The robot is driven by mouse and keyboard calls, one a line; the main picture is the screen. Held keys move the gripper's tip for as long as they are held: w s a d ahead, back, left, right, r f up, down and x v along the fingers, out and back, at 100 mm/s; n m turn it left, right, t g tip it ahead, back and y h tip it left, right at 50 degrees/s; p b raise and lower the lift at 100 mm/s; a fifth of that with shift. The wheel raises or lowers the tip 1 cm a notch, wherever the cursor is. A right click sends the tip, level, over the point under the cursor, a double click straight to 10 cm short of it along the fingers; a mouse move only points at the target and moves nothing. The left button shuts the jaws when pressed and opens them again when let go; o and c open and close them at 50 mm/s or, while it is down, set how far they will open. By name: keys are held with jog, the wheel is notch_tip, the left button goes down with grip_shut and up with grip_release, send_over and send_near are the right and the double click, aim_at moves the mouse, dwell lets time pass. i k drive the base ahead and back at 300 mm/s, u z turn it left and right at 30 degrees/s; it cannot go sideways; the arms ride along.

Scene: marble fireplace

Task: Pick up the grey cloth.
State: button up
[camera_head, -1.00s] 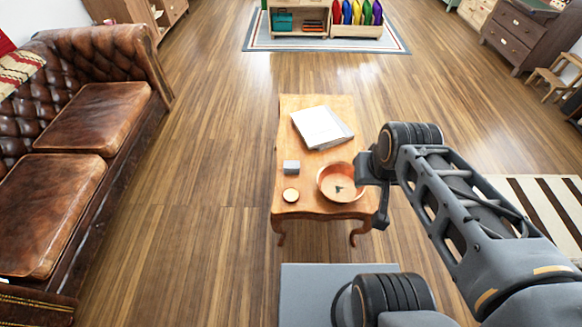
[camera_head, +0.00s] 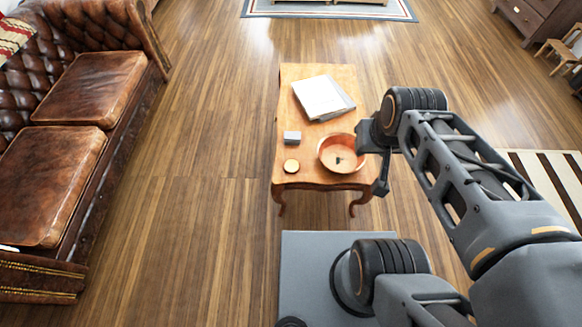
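A small grey folded item (camera_head: 292,138), which looks like the grey cloth, lies on the wooden coffee table (camera_head: 290,100) near its left edge. It is flat-topped and block-like at this size. My gripper (camera_head: 381,186) hangs at the end of my arm, just off the table's right side in the picture, to the right of the copper bowl. It is apart from the cloth, with the bowl between them in the picture. Its fingers are seen edge-on and small, so their opening cannot be made out.
A copper bowl (camera_head: 342,153) with a small dark thing inside stands right of the cloth. A round tan disc (camera_head: 291,166) lies just in front of it. White papers or a book (camera_head: 322,97) lie behind. A leather sofa (camera_head: 75,110) stands left; floor between is clear.

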aim_at(290, 137)
jog(key=z, duration=0.25)
jog(key=k, duration=0.3)
jog(key=u, duration=1.15)
jog(key=i, duration=1.2)
jog(key=z, duration=0.05)
